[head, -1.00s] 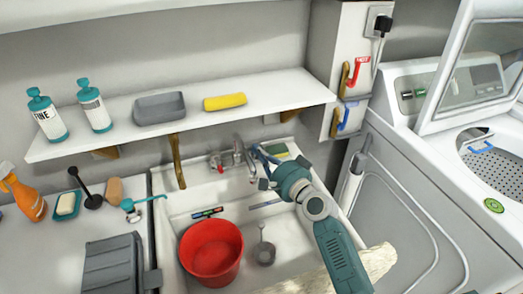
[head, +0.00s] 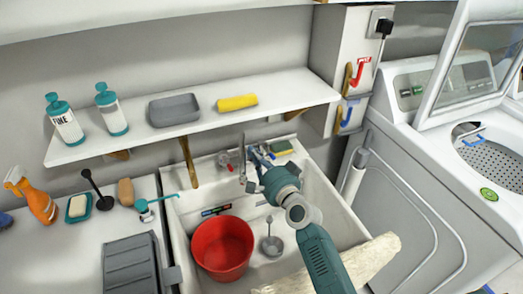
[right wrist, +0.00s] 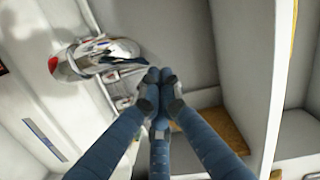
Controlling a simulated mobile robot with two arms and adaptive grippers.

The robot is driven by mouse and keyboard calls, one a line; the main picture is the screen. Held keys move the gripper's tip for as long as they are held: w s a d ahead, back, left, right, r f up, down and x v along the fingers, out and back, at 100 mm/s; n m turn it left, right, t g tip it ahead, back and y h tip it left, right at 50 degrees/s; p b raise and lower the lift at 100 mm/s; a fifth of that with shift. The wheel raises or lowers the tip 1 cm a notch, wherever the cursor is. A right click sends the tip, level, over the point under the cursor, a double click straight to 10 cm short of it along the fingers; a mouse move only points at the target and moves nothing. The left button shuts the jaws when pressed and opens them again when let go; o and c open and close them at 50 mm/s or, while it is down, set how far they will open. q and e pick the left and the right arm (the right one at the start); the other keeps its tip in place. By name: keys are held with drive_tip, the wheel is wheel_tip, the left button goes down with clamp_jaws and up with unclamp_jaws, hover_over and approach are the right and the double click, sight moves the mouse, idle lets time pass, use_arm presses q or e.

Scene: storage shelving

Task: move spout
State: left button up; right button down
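The spout (head: 242,160) is a slim chrome pipe on the faucet at the back wall of the white sink (head: 335,215). In the right wrist view, the shiny chrome spout (right wrist: 98,58) lies left of the fingertips. My right gripper (head: 257,158) reaches over the sink from the lower right, with its fingers just right of the spout. In the right wrist view, the gripper's (right wrist: 159,78) blue fingers come together at their tips, with nothing seen between them. I cannot tell whether a finger touches the spout. My left gripper is out of view.
A red bucket (head: 222,250) and a grey strainer (head: 272,240) sit in the sink. A washing machine (head: 440,190) stands right. Soap and an orange spray bottle (head: 40,203) stand on the left counter.

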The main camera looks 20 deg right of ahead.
sight(240, 162)
drive_tip(key=shift+w+a+p, duration=0.15)
drive_tip(key=shift+a+p, duration=0.1)
drive_tip(key=shift+a, duration=0.95)
drive_tip(key=shift+w+a+p, duration=0.15)
drive_tip(key=shift+a+p, duration=0.1)
drive_tip(key=shift+a, duration=0.9)
drive_tip(key=shift+a+f, duration=0.1)
drive_tip(key=shift+a, duration=0.2)
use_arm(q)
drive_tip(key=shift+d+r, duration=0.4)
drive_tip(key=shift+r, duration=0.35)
use_arm(e)
drive_tip(key=shift+w, duration=0.1)
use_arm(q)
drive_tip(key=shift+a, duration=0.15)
use_arm(e)
drive_tip(key=shift+a, duration=0.1)
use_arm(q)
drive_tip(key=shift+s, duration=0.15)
